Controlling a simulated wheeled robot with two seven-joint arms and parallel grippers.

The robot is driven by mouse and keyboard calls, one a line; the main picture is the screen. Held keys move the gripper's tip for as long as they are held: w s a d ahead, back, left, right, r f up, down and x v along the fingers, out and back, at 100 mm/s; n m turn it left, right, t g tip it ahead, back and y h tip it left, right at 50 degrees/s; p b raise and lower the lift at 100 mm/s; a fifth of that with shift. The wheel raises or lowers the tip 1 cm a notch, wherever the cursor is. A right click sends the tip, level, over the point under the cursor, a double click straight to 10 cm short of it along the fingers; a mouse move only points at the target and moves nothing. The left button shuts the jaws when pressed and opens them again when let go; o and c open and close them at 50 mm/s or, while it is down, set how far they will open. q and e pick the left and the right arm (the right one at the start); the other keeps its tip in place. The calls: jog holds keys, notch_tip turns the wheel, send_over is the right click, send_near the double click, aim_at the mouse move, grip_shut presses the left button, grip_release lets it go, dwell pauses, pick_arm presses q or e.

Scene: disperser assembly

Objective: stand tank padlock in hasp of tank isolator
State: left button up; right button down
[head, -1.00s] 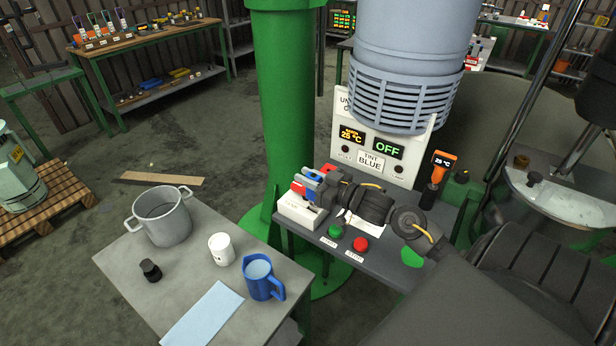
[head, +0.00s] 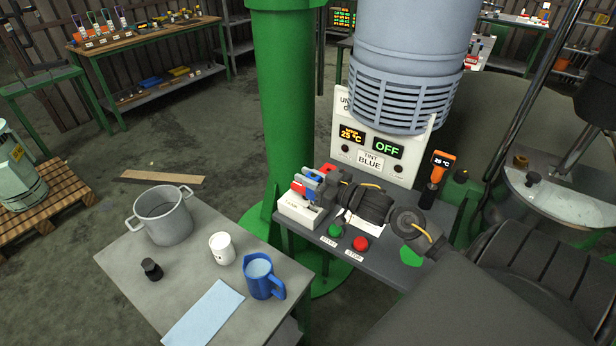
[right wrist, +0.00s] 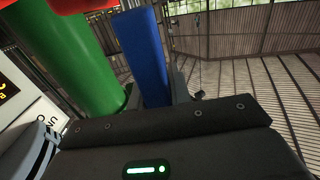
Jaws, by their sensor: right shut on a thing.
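The tank isolator is a white box (head: 297,211) on the dark grey stand in the head view, with a red part (head: 296,187) at its top. My right gripper (head: 314,187) is over the box, reaching in from the right. It is shut on a blue piece, which I take to be the tank padlock; it shows as an upright blue block (right wrist: 145,55) between the jaws in the right wrist view. The fingers partly cover the padlock and the hasp. I cannot tell whether the padlock sits in the hasp. My left gripper is out of view.
A green button (head: 335,230) and a red button (head: 361,243) sit in front of my right wrist. A green column (head: 283,100) rises behind the isolator. The grey table (head: 125,247) on the left holds a pot, a white cup, a blue jug (head: 262,280) and a cloth.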

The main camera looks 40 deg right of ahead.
aim_at(308, 190)
jog(key=shift+p, duration=0.4)
jog(key=shift+p, duration=0.3)
dwell(0.6)
jog(key=shift+f+b, duration=1.2)
jog(key=shift+f, duration=1.05)
jog(key=c, duration=1.2)
grip_release()
